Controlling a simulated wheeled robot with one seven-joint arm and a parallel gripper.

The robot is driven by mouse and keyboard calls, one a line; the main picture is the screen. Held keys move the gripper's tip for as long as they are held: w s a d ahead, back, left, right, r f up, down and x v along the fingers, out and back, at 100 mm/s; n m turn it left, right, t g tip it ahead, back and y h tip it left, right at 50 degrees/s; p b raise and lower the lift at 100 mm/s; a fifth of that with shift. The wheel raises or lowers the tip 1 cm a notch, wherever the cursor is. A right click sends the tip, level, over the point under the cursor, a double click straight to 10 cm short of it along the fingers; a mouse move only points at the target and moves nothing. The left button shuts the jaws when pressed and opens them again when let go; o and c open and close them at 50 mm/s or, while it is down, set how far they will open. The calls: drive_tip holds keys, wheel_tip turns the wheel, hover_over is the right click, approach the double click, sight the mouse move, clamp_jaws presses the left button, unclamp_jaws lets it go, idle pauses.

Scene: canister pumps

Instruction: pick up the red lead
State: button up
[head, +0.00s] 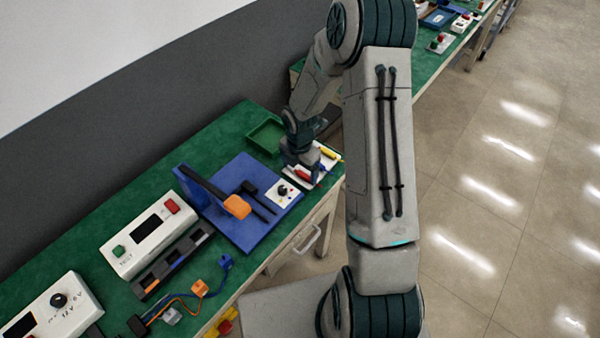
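A red piece (303,175), which looks like the red lead, shows at the near side of a white holder (322,166) at the table's right edge. Only a small part of it is visible. My gripper (300,168) points down directly over the holder, at or just above the red piece. Its fingers are small and dark here, and I cannot tell whether they are open, or whether they touch the red piece. A yellow piece (328,153) lies at the right of the same holder.
A blue fixture (245,225) with a black arm and an orange block stands just left of the holder. An empty green tray (266,136) is behind it. A white tester box (142,235) and coloured cables (190,302) are further left. The aisle floor is clear.

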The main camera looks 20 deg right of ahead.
drive_tip(key=shift+r, duration=0.15)
drive_tip(key=shift+c, duration=0.4)
drive_tip(key=shift+r, duration=0.65)
drive_tip(key=r, duration=0.3)
drive_tip(key=shift+d+b, duration=0.25)
drive_tip(key=shift+b, duration=0.05)
drive_tip(key=d+r, duration=0.6)
drive_tip(key=d, duration=0.5)
drive_tip(key=m, duration=2)
hover_over(300, 174)
drive_tip(key=d, duration=0.2)
drive_tip(key=f, duration=0.5)
drive_tip(key=shift+w+d+f, duration=0.2)
drive_tip(key=shift+f, duration=0.15)
drive_tip(key=m, duration=0.1)
drive_tip(key=a+f+m, duration=0.1)
drive_tip(key=m, duration=0.1)
drive_tip(key=a+m, duration=0.1)
drive_tip(key=m, duration=0.1)
drive_tip(key=shift+s+a+f, duration=0.15)
drive_tip(key=shift+s+f, duration=0.05)
drive_tip(key=shift+f, duration=0.1)
